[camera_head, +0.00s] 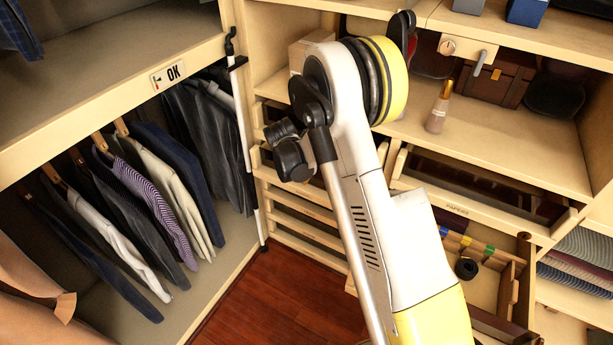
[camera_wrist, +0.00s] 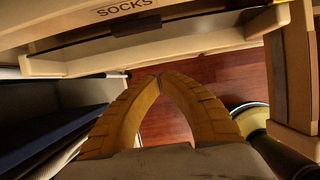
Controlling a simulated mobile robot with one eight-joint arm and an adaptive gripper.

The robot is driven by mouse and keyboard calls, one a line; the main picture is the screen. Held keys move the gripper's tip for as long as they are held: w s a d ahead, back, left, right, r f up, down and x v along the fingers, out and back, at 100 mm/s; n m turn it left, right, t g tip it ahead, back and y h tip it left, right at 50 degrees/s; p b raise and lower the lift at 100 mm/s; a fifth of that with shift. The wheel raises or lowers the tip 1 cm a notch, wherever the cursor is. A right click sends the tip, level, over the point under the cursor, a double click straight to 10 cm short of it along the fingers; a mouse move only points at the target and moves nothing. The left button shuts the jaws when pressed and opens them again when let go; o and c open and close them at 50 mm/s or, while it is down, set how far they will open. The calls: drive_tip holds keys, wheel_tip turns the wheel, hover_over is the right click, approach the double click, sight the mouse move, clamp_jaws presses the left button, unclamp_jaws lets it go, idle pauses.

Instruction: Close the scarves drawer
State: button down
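No label reading scarves is legible in either view, so I cannot tell which drawer is the scarves drawer. In the wrist view a drawer front labelled SOCKS (camera_wrist: 125,8) crosses the top. My gripper (camera_wrist: 159,77) is below it there, its yellow fingertips together with nothing seen between them. In the head view my gripper is hidden behind my arm. An open drawer (camera_head: 484,290) at lower right holds colored rolls and a black coil. The drawer above it (camera_head: 490,208) also stands out and has a small label. A drawer stack (camera_head: 305,222) stands left of my arm.
Clothes hang on a rail at left (camera_head: 130,200). A bottle (camera_head: 438,108) and a brown case (camera_head: 495,80) stand on the shelf above the right drawers. Folded textiles (camera_head: 585,262) lie at far right. Red wood floor (camera_head: 285,300) is clear between the cabinets.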

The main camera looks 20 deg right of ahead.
drive_tip(key=b, duration=0.3)
approach(314, 186)
wheel_tip(314, 186, down, 4)
drive_tip(key=s+a, duration=0.2)
drive_tip(key=shift+w+d+r+b, duration=0.2)
drive_tip(key=shift+w+d+b, duration=0.2)
drive_tip(key=shift+w+d, duration=0.35)
drive_tip(key=shift+w+d+r+b, duration=0.2)
drive_tip(key=shift+w+d+b, duration=0.15)
drive_tip(key=shift+w+d, duration=0.35)
drive_tip(key=shift+d, duration=0.1)
drive_tip(key=shift+w+d, duration=0.8)
drive_tip(key=shift+d, duration=0.2)
drive_tip(key=shift+a, duration=0.15)
